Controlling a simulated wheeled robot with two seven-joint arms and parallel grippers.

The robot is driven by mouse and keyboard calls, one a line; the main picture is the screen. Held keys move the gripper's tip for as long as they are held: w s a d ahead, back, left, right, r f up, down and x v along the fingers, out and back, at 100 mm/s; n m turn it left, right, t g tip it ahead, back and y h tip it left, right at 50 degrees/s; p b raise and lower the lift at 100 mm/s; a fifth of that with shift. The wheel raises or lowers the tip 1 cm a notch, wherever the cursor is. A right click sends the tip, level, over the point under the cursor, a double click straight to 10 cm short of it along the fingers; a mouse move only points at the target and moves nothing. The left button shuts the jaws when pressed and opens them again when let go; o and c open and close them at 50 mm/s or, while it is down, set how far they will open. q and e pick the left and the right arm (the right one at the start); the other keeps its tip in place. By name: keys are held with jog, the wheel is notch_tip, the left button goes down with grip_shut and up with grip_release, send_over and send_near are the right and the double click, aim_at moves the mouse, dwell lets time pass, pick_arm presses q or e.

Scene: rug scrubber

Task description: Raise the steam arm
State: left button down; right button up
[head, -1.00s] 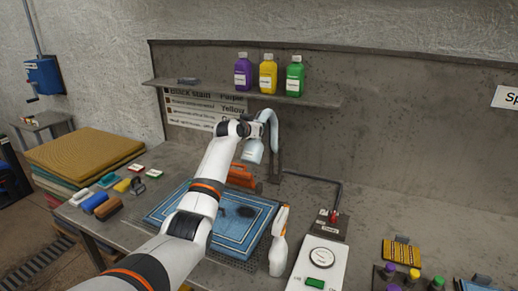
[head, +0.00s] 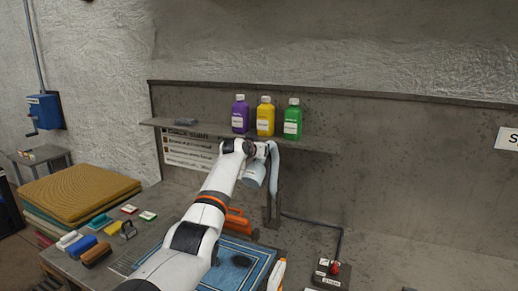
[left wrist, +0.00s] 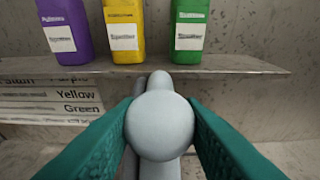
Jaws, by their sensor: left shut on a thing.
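The steam arm is a pale grey-blue curved pipe (head: 275,168) with a hanging head (head: 254,175), on a dark post in front of the back wall. My left gripper (head: 264,150) is at the top of the pipe, just below the shelf edge. In the left wrist view its teal fingers are shut on the pale rounded end of the steam arm (left wrist: 160,125), one on each side. The pipe runs on behind that end, partly hidden by it. My right gripper is not in view.
A shelf (head: 315,145) close above the left gripper carries purple (head: 240,118), yellow (head: 265,118) and green (head: 292,122) bottles. Below lies a blue rug (head: 257,250) with an orange tool (head: 236,222) behind it. Brushes and stacked rugs (head: 78,192) are at left.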

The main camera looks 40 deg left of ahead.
pick_arm(q)
jog(key=shift+a+r, duration=0.15)
jog(key=shift+r, duration=0.8)
jog(key=c, duration=1.2)
grip_release()
jog(key=shift+w, duration=0.1)
jog(key=shift+c, duration=0.2)
jog(key=shift+o, duration=1.1)
jog(key=shift+w+f, duration=0.55)
jog(key=shift+f, duration=0.1)
jog(key=shift+s+r, duration=0.1)
jog(key=shift+s, duration=0.45)
jog(key=shift+s+d+b, duration=0.25)
jog(key=shift+s+b, duration=0.2)
jog(key=shift+s, duration=0.2)
jog(key=b+v, duration=0.3)
jog(key=v, duration=0.5)
jog(key=shift+s+r, duration=0.1)
jog(key=shift+s, duration=0.05)
jog(key=shift+s+d+r, duration=0.2)
jog(key=shift+s+r, duration=0.05)
jog(key=shift+s, duration=0.3)
